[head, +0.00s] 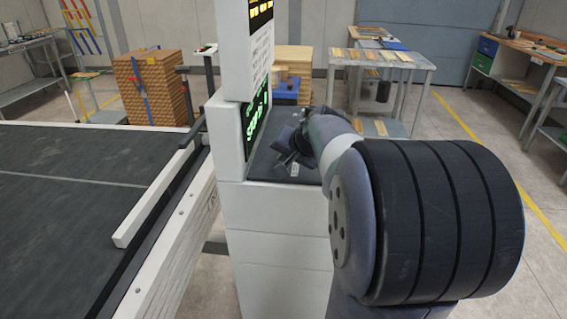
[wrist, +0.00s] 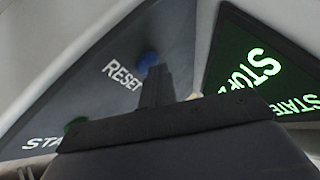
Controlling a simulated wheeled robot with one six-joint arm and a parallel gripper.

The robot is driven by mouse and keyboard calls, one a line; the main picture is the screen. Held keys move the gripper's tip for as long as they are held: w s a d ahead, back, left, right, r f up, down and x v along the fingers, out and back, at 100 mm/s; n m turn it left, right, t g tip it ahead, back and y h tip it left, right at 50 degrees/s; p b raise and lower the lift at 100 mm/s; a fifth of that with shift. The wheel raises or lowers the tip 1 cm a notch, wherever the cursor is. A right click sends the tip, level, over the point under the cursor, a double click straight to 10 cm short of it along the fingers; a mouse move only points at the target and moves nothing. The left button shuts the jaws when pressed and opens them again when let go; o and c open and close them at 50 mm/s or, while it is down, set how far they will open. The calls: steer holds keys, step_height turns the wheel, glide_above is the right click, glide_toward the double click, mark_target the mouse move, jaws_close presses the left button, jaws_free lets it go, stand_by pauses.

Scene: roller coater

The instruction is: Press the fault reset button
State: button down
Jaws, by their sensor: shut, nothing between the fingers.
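In the wrist view, a round blue button (wrist: 148,60) sits on a dark grey panel (wrist: 165,32) beside white lettering that reads RESET. My gripper (wrist: 157,72) is shut and empty, and its fingertips overlap the button's lower right edge. I cannot tell whether they touch it. A green button (wrist: 75,124) lies lower left, beside lettering partly hidden by my gripper. In the head view, my gripper (head: 287,152) is low over the dark top of the white control cabinet (head: 275,208). The buttons cannot be made out there.
A display with green lettering (wrist: 262,68) stands right of the panel; it also shows in the head view (head: 257,118). A white upright housing (head: 232,45) rises beside my arm. A dark conveyor bed (head: 70,190) with a pale side rail lies left. Stacked boards (head: 152,88) and workbenches stand behind.

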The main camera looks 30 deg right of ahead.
steer(key=shift+r+p, duration=0.45)
steer(key=shift+r, duration=0.25)
step_height(320, 180, up, 5)
steer(key=p, duration=0.4)
steer(key=shift+r, duration=0.1)
stand_by(0.6)
